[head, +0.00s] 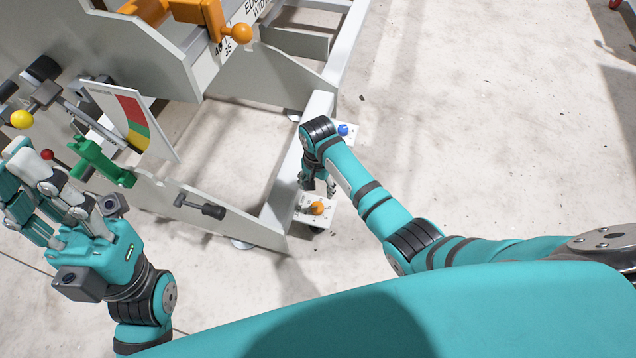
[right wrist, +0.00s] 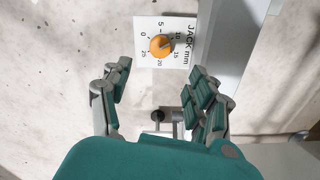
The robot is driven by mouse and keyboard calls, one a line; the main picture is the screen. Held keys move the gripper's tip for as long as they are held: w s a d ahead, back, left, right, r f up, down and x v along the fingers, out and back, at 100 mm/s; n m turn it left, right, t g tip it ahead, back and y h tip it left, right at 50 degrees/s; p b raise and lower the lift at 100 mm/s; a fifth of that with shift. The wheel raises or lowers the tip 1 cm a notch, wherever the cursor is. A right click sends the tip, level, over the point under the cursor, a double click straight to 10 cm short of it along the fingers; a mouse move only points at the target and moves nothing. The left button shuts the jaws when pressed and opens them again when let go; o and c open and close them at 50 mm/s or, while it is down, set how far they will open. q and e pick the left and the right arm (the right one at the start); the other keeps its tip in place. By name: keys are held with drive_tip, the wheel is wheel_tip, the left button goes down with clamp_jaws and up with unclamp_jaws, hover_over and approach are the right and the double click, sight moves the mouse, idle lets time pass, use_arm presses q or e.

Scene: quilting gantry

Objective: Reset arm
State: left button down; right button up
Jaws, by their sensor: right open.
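My right gripper (head: 318,188) hangs by the light grey frame's front corner, above and just behind the orange jack knob (head: 317,208). In the right wrist view this gripper (right wrist: 160,84) is open, with nothing between its fingers. The orange knob (right wrist: 161,46) sits on a white plate (right wrist: 178,63) marked "JACK mm", beyond the fingertips and apart from them. My left gripper (head: 45,195) is at the far left, near the green bracket (head: 100,160) and a small red ball (head: 47,154). Its fingers overlap, so its opening and any contact are unclear.
A blue knob (head: 343,129) sits on another plate behind my right wrist. A black handle (head: 200,207) sticks out from the frame. A red, green and yellow gauge (head: 132,120), yellow ball (head: 22,119) and orange lever (head: 241,33) are at left. Pale floor (head: 480,130) is clear at right.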

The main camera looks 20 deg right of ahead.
drive_tip(key=shift+r, duration=0.35)
idle(0.3)
